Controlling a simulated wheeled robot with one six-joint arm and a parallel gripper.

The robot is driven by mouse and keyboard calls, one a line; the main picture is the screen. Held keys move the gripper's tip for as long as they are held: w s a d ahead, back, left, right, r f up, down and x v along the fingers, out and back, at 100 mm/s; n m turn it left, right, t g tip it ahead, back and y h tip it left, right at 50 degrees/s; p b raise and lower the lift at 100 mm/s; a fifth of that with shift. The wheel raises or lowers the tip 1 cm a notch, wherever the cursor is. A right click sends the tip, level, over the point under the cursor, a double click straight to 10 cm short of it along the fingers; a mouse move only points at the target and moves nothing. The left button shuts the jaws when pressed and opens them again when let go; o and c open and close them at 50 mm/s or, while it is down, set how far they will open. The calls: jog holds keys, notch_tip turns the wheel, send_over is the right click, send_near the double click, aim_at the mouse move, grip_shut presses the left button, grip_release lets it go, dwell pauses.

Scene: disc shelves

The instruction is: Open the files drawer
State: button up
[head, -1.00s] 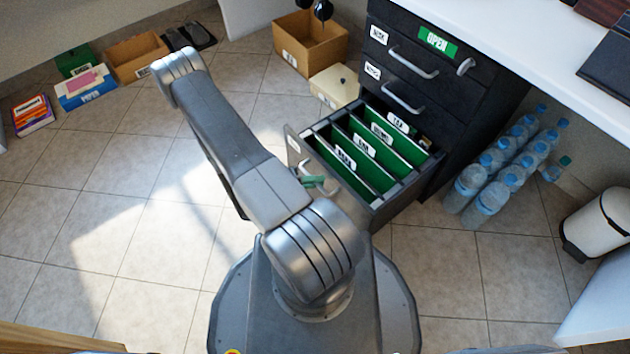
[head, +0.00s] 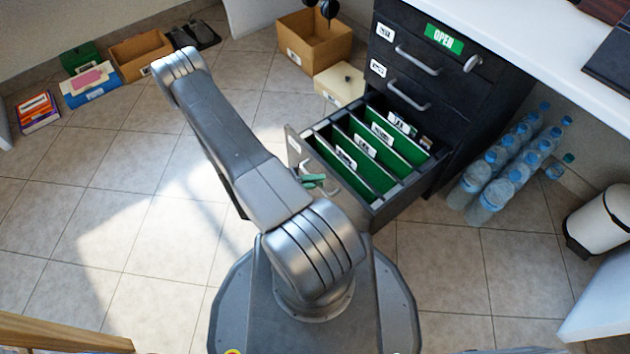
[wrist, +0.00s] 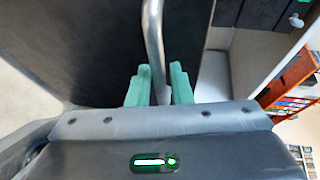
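The files drawer (head: 377,215) is the low drawer of the black cabinet (head: 470,110). It stands pulled out, with green labelled file folders (head: 385,138) inside. My gripper (head: 313,181) is at the drawer's front, partly hidden by my arm. In the wrist view, its green fingers (wrist: 160,88) stand on both sides of the metal handle (wrist: 153,35), close against it. The dark drawer front (wrist: 110,50) fills much of that view.
Two upper drawers of the cabinet are shut. Water bottles (head: 510,165) stand right of the cabinet, near a white bin (head: 598,222). Cardboard boxes (head: 314,42) and a cream box (head: 340,84) stand to its left.

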jog(key=p+v, duration=0.3)
jog(key=v, duration=1)
jog(key=shift+s+a, duration=0.2)
jog(key=shift+a, duration=0.2)
jog(key=shift+b+x, duration=1.5)
jog(key=shift+x, duration=5.5)
jog(key=shift+r, duration=0.2)
